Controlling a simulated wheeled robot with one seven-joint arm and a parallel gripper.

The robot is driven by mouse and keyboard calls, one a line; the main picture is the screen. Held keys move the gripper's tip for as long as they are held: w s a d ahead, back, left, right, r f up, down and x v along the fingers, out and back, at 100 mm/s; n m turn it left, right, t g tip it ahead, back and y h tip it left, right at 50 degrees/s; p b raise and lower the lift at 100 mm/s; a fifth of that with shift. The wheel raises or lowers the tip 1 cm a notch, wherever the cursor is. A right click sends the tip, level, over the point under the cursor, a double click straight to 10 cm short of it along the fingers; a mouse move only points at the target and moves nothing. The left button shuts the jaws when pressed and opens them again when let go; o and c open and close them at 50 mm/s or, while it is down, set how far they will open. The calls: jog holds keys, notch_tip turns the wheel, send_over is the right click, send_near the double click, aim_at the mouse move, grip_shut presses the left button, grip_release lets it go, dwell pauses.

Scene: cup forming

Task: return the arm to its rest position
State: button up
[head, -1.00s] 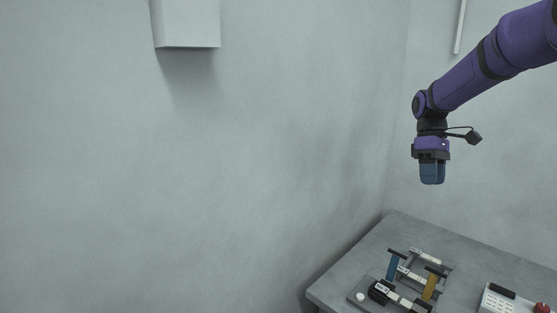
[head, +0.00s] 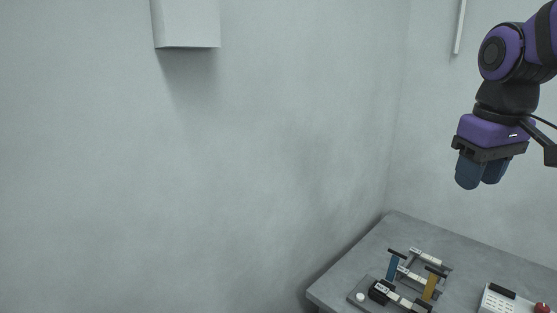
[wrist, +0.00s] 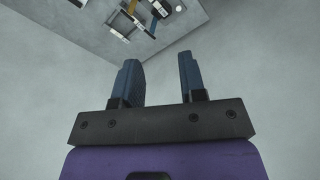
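My gripper (head: 481,184) hangs in the air at the right of the head view, fingers pointing down, well above the table. In the wrist view my gripper (wrist: 158,60) has its two dark blue fingers apart with nothing between them, so it is open and empty. My purple arm comes in from the right edge of the head view, and most of it is out of frame.
A grey table (head: 350,265) stands at the lower right. On it are a forming fixture (head: 410,276) with blue and yellow parts and a white control box (head: 497,301) with a red button (head: 541,308). A white box (head: 186,22) is high on the wall. The air around my gripper looks clear.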

jog(key=s+a+f+m+t, duration=0.1)
jog(key=s+f+m+t, duration=0.1)
jog(key=s, duration=0.8)
jog(key=shift+s+f+t+y, duration=0.2)
jog(key=shift+s+t+y, duration=0.15)
jog(key=shift+t, duration=0.45)
